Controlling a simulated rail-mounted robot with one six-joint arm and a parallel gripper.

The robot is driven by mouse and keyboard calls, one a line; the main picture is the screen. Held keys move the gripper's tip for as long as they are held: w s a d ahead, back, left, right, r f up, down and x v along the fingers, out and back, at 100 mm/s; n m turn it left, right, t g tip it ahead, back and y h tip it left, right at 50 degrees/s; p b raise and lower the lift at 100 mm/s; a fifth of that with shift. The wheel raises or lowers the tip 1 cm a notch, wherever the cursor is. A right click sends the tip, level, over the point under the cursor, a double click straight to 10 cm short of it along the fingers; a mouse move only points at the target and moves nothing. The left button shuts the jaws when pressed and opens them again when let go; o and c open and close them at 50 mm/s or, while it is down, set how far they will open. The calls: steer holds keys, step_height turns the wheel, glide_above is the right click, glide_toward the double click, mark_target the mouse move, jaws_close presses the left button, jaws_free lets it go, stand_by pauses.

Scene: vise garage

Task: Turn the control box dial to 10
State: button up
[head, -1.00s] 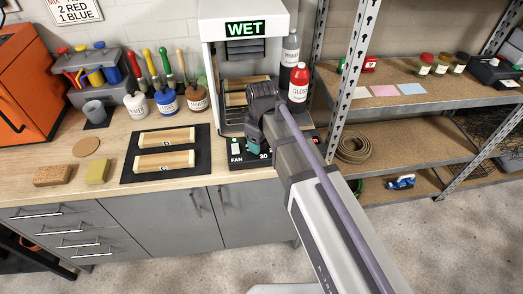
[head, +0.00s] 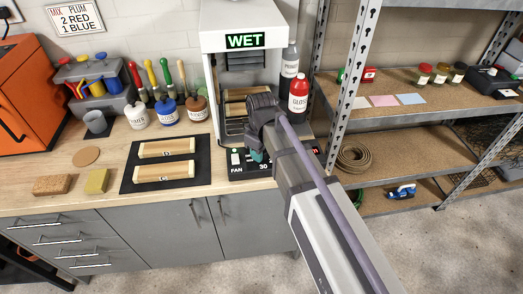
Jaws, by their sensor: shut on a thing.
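The control box (head: 237,170) is a dark panel at the foot of the white cabinet, near the bench's front edge. "FAN" and the number 30 show on its face, with a pale switch at its left. My gripper (head: 257,158) is down at the middle of the box, shut on the dial. The dial itself is hidden behind the gripper and arm, so its setting cannot be read. The white cabinet (head: 207,80) above the box shows a green "WET" sign (head: 245,41) and holds wooden pieces on a rack (head: 234,103).
A red gloss bottle (head: 298,99) and a grey bottle (head: 289,62) stand right of the cabinet, close to my arm. A metal shelf post (head: 335,120) rises at the right. A black mat (head: 203,178) with two wooden blocks lies left of the box.

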steer(key=shift+m, duration=0.3)
steer(key=m, duration=0.5)
steer(key=shift+m, duration=0.3)
steer(key=m, duration=0.5)
steer(key=shift+m, duration=0.3)
steer(key=o, duration=0.9)
